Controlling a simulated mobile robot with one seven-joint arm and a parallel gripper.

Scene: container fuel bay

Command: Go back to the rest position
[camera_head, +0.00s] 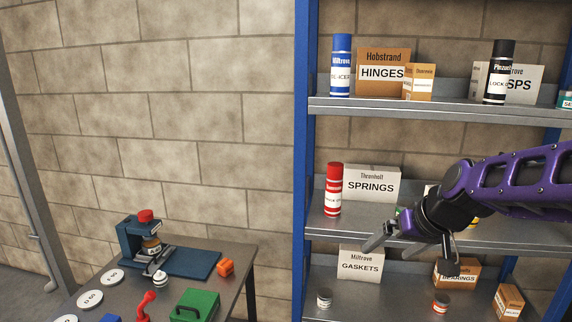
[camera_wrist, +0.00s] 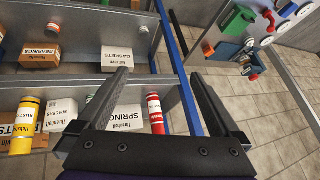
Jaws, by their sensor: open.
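My gripper (camera_head: 412,254) is on the purple arm, at the right in the head view, in front of the blue-and-grey shelf rack (camera_head: 300,150). Its two dark fingers are spread apart at the level of the middle and lower shelves. In the wrist view, the gripper (camera_wrist: 160,77) is open with nothing between its fingers. A red spray can (camera_wrist: 155,113) and the SPRINGS box (camera_wrist: 126,119) show between and beyond the fingers there. The gripper hides part of the middle shelf and the BEARINGS box (camera_head: 457,272) in the head view.
The upper shelf holds a blue can (camera_head: 341,65), the HINGES box (camera_head: 383,72) and a black can (camera_head: 498,72). The GASKETS box (camera_head: 360,262) and small jars stand below. A grey workbench (camera_head: 230,252) with a green box (camera_head: 196,305) and an orange block (camera_head: 225,267) is at left.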

